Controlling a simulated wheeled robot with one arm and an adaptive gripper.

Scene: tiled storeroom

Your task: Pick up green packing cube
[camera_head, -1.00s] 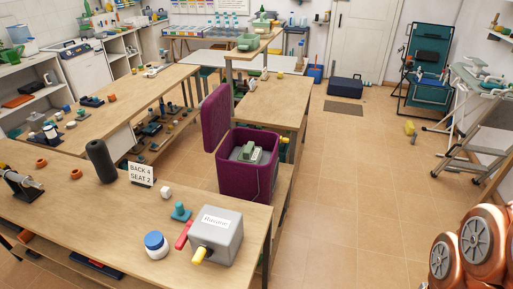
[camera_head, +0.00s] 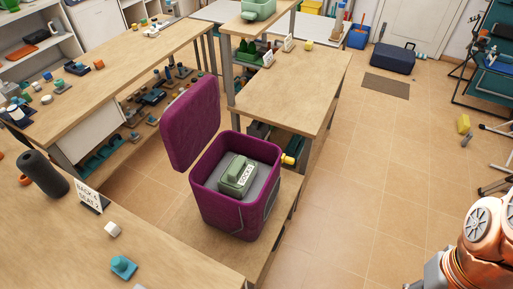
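A green packing cube (camera_head: 237,174) with a white label, which seems to read "SOCKS", lies inside an open purple box (camera_head: 213,205). The box's purple lid (camera_head: 190,122) stands raised on its left side. The box rests on a low wooden shelf or bench between the tables. My gripper is not in view; only a copper-coloured part of my arm shows at the lower right.
Another wooden table (camera_head: 300,85) stands behind the box. Tiled floor (camera_head: 370,190) to the right is largely clear.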

